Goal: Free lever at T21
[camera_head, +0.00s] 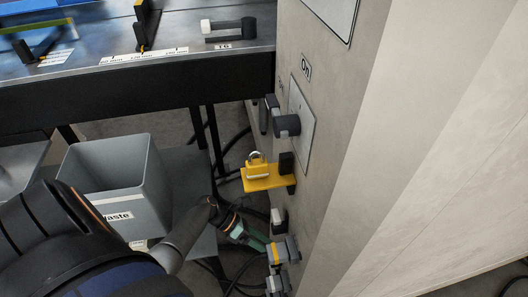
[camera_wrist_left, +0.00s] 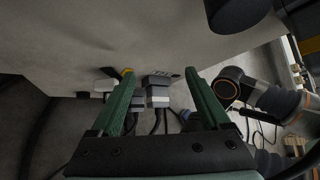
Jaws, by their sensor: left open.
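Several plug-like fittings with grey parts sit low on the side of the grey cabinet (camera_head: 345,130). In the head view, one is a grey block with a yellow band (camera_head: 278,251). I cannot read a T21 mark or tell which part is its lever. My left gripper (camera_head: 262,243) reaches in from the left, close to the banded block. In the wrist view its green fingers (camera_wrist_left: 162,76) are open with nothing held. A grey and white fitting (camera_wrist_left: 158,92) shows between them, beyond the tips; contact cannot be told. My right gripper is not in view.
A yellow plate with a padlock (camera_head: 266,177) juts from the cabinet above my left gripper. A dark rotary handle (camera_head: 287,125) is higher, under an "On" label. A grey waste bin (camera_head: 115,180) stands left. Black cables hang below the bench (camera_head: 130,75).

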